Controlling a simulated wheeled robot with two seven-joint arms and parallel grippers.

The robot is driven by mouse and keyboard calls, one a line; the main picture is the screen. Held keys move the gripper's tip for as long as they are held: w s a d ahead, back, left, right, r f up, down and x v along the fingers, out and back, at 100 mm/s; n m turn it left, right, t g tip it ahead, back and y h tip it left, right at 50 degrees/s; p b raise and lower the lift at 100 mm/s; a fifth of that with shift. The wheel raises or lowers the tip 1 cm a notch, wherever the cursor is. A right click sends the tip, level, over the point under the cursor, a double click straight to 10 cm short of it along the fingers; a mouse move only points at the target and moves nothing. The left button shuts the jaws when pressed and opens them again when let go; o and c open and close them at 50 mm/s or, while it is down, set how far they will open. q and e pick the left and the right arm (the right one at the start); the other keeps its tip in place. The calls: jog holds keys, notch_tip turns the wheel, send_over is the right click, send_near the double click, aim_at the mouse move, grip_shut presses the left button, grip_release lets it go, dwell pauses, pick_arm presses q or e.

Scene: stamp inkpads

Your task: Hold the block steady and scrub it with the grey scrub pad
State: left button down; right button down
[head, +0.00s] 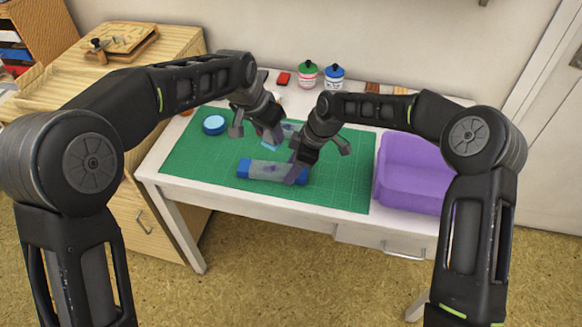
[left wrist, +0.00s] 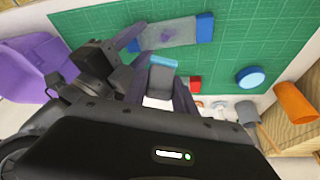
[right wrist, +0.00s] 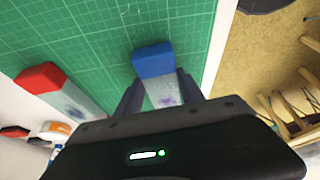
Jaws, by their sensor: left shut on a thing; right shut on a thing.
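The block (head: 265,170) lies on the green mat, grey in the middle with blue ends. A purple stain shows on its grey face in the left wrist view (left wrist: 180,34). My right gripper (head: 296,172) is shut on the block near its right end; in the right wrist view, the blue end (right wrist: 153,60) sticks out beyond the fingers. My left gripper (left wrist: 160,82) is shut on a grey piece with a light blue edge, seemingly the scrub pad (left wrist: 162,77). It is behind the block in the head view; whether it clears the mat is unclear.
A red-ended block (right wrist: 45,80) with a stain lies on the mat behind. A round blue pad (head: 214,124) is at the mat's left. A purple bin (head: 412,170) stands at right. Green-lidded (head: 307,75) and blue-lidded (head: 333,77) bottles stand at the back. The front mat is clear.

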pick_arm(q)
jog(key=m, duration=0.2)
jog(key=f+m+g+h, duration=0.1)
jog(key=shift+d+m, duration=0.35)
jog(key=shift+m, duration=0.05)
jog(key=m, duration=0.1)
jog(key=m+g, duration=0.1)
jog(key=m, duration=0.1)
jog(key=shift+d+h, duration=0.25)
jog(key=shift+h, duration=0.15)
jog(key=shift+s+d+m+g, duration=0.2)
jog(key=shift+m+g, duration=0.3)
jog(key=shift+m, duration=0.5)
jog(key=shift+s+d, duration=0.25)
jog(key=shift+d, duration=0.1)
